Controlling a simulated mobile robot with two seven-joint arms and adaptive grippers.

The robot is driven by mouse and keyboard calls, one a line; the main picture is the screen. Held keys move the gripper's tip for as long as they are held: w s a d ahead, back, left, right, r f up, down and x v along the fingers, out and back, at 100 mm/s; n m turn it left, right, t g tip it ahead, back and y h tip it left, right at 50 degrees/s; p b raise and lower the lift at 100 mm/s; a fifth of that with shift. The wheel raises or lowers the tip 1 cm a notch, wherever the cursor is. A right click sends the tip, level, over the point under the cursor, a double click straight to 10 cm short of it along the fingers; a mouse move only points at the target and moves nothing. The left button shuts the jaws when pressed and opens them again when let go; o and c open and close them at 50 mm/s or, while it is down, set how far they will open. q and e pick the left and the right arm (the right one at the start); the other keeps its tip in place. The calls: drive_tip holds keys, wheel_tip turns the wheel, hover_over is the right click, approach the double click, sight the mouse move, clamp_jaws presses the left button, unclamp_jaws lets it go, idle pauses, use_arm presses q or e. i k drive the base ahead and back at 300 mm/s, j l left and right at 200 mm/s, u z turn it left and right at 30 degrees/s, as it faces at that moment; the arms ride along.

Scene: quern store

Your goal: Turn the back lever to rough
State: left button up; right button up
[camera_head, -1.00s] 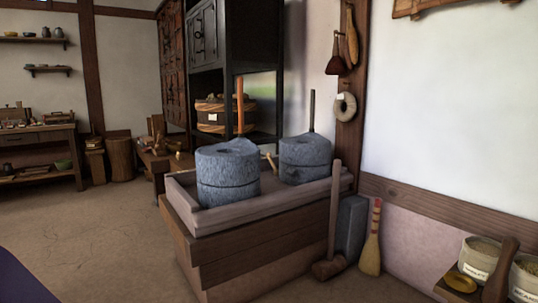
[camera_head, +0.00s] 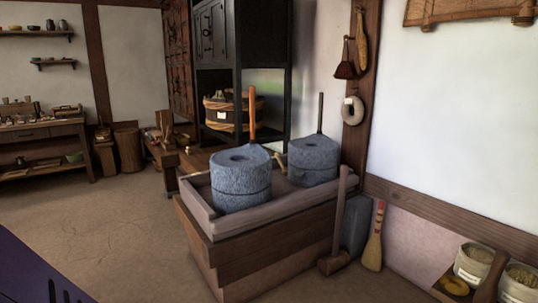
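Two round grey stone querns stand in a wooden trough (camera_head: 270,219) on a plank base. The front quern (camera_head: 241,183) has an upright orange-brown rod (camera_head: 252,115) behind its top. The back quern (camera_head: 313,162) stands farther right, with a thin dark upright rod (camera_head: 320,113) behind it. A small pale wooden piece (camera_head: 280,163) sticks up between the querns, partly hidden by the front one. I cannot tell which of these parts is the back lever, and no rough marking is readable. Neither gripper is in view.
A long-handled mallet (camera_head: 337,235) and a broom (camera_head: 373,240) lean by the trough's right end. Tubs of grain (camera_head: 473,262) stand at lower right. A black cabinet (camera_head: 213,38) stands behind. The floor (camera_head: 115,225) to the left is open.

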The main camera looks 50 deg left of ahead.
sight(285, 170)
drive_tip(key=i+j+u, duration=0.2)
drive_tip(key=u, duration=0.15)
drive_tip(key=i+j+u, duration=0.15)
drive_tip(key=i+u, duration=0.5)
drive_tip(key=k+j, duration=0.05)
drive_tip(key=k, duration=0.05)
